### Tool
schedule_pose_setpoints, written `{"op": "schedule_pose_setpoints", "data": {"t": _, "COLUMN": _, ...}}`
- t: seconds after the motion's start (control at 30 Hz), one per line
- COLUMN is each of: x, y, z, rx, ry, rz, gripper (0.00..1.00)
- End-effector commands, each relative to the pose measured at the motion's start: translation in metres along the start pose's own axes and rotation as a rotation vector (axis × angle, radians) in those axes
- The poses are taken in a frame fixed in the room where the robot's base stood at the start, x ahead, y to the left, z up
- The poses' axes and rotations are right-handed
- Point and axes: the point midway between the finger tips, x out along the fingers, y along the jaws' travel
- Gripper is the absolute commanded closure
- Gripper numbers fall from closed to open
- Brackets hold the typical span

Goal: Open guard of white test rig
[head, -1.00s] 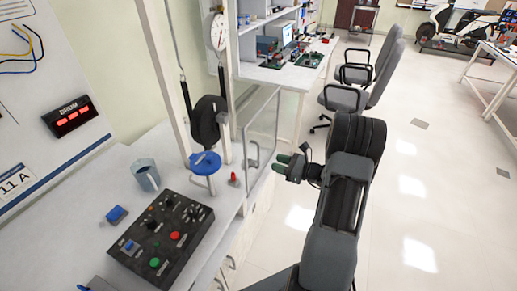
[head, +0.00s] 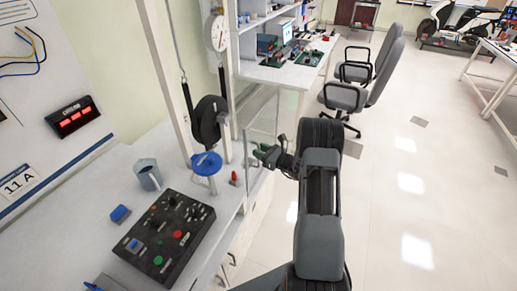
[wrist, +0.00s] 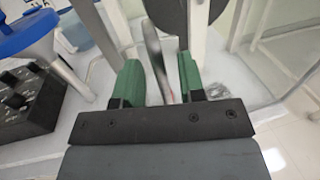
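The white test rig (head: 183,83) has white posts with a dark drum (head: 208,121) between them. The guard (head: 262,117), a clear panel with a thin pale frame, stands upright at the rig's right side. My gripper (head: 262,152) has green fingers and is at the guard's lower part in the head view, covering some of it. In the wrist view my gripper (wrist: 159,65) is open, with a grey upright bar (wrist: 156,55) between its fingers and gaps on both sides. The bar looks like the guard's handle; I cannot tell surely.
A blue handwheel (head: 206,163), a red-tipped part (head: 234,178) and a black control box (head: 163,238) stand on the bench near the rig. A grey cup (head: 147,173) is farther left.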

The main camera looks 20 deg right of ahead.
Motion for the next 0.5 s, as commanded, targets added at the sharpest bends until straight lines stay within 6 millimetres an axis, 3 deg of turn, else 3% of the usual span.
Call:
{"op": "schedule_pose_setpoints", "data": {"t": 0.2, "x": 0.0113, "y": 0.0002, "z": 0.0005, "rx": 0.000, "ry": -0.001, "rz": 0.000, "gripper": 0.63}}
{"op": "schedule_pose_setpoints", "data": {"t": 0.5, "x": 0.0123, "y": 0.0001, "z": 0.0002, "rx": 0.000, "ry": -0.001, "rz": 0.000, "gripper": 0.63}}
